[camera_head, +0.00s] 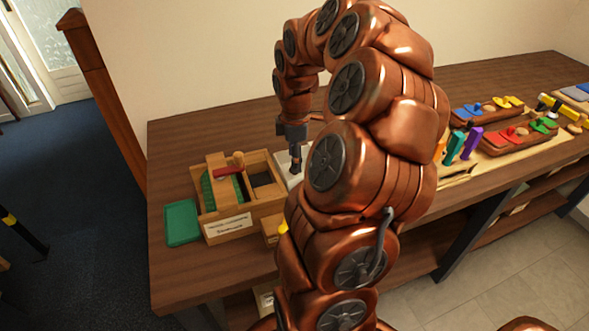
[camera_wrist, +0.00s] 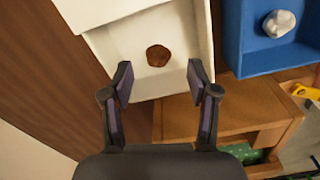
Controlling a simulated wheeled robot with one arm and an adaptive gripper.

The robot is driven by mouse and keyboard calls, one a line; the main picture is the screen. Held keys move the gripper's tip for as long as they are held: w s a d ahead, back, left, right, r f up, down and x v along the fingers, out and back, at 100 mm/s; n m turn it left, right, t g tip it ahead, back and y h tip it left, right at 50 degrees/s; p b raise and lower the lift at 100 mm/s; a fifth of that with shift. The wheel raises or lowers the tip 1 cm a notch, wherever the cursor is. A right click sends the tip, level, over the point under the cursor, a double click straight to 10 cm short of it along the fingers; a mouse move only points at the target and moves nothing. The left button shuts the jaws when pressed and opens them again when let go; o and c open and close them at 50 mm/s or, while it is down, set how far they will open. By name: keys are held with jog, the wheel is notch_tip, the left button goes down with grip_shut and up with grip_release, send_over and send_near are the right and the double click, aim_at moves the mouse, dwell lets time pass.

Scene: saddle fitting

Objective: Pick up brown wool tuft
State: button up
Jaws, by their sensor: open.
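The brown wool tuft (camera_wrist: 158,55) is a small round brown clump on the floor of a white tray (camera_wrist: 120,42) in the wrist view. My gripper (camera_wrist: 162,80) is open and empty, its two dark fingertips apart on either side below the tuft in the picture. The tuft is not between the pads in that view, and I cannot tell the height gap. In the head view my gripper (camera_head: 296,165) points down over the white tray (camera_head: 283,165); the tuft cannot be made out there and the arm hides much of the area.
A blue tray (camera_wrist: 235,45) with a whitish tuft (camera_wrist: 279,23) stands beside the white one. A wooden box (camera_head: 238,222) with a green inside and a green mat (camera_head: 182,222) sit at the table's left. Coloured tools and brown trays (camera_head: 515,140) stand at the right.

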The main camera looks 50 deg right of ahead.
jog(key=shift+f+p, duration=0.35)
jog(key=shift+f, duration=1.45)
jog(key=c, duration=1)
